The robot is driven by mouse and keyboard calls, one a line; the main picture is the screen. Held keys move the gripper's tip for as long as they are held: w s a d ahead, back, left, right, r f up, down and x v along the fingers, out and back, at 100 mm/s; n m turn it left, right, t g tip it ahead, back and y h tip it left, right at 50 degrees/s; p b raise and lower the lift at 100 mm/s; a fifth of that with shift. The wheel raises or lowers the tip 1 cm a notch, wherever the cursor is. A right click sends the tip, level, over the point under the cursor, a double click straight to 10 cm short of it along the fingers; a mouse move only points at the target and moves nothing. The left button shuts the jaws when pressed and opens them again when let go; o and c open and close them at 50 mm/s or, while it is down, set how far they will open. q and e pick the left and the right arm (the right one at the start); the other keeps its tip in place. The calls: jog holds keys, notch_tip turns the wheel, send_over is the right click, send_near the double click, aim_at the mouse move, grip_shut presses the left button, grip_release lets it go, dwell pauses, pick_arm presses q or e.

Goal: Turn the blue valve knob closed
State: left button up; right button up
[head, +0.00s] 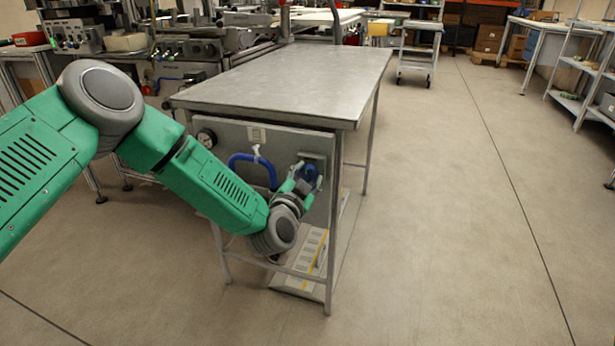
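The blue valve knob (310,173) is on the right part of the grey panel (228,140) on the near side of the metal table. It is small in the view and partly hidden by my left gripper (305,178). The gripper's fingers are at the knob, one on each side as far as I can see. Whether they touch or grip it is too small to tell. My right gripper is not in view.
The metal table (290,75) stands over the panel. A blue hose (252,158) and a round gauge (206,138) sit left of the knob. A light box with a yellow stripe (300,265) lies below. The floor to the right (450,200) is clear.

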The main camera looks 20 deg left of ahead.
pick_arm(q)
jog(key=shift+d, duration=0.15)
jog(key=shift+c, duration=1.3)
jog(key=n+p, duration=0.1)
jog(key=n, duration=0.3)
jog(key=shift+n+p, duration=0.3)
jog(key=n, duration=0.2)
jog(key=shift+a+n, duration=0.2)
jog(key=shift+n, duration=0.2)
jog(key=n, duration=0.3)
jog(key=shift+n+p, duration=0.3)
jog(key=n, duration=0.3)
jog(key=shift+a+f+n, duration=0.1)
jog(key=shift+n, duration=0.2)
jog(key=shift+n+b, duration=0.35)
jog(key=shift+n, duration=1.35)
